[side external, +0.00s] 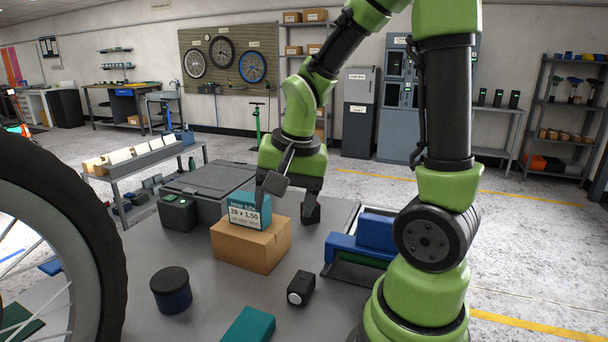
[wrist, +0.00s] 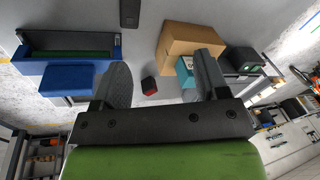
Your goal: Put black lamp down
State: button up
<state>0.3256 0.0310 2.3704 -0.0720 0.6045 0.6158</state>
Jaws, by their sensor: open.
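A black lamp (side external: 300,288) with a round white front lies on the grey bench top, in front of the cardboard box. It also shows at the top edge of the wrist view (wrist: 130,12). A smaller black object with a red face (wrist: 149,85) shows in the gap between my fingers in the wrist view; I cannot make it out in the side view. My gripper (side external: 290,206) is open, fingers pointing down, behind and beside the box. In the wrist view my gripper (wrist: 164,64) has nothing between its pads. The black lamp is apart from it.
A teal carton (side external: 250,212) sits on the cardboard box (side external: 252,246), close to my left finger. A blue bin (side external: 360,252) stands to the right. A dark round tin (side external: 171,290), a teal block (side external: 247,327) and a large wheel (side external: 100,240) are in front and left.

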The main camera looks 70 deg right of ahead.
jog(key=s+a+r+n+t+y, duration=0.2)
jog(key=s+a+r+n+t, duration=0.2)
jog(key=s+a+r+n, duration=0.3)
notch_tip(320, 180, up, 3)
jog(key=shift+a+f+n+t, duration=0.1)
jog(key=shift+a+n+t, duration=0.2)
jog(key=shift+a+n, duration=0.9)
jog(key=shift+d, duration=0.1)
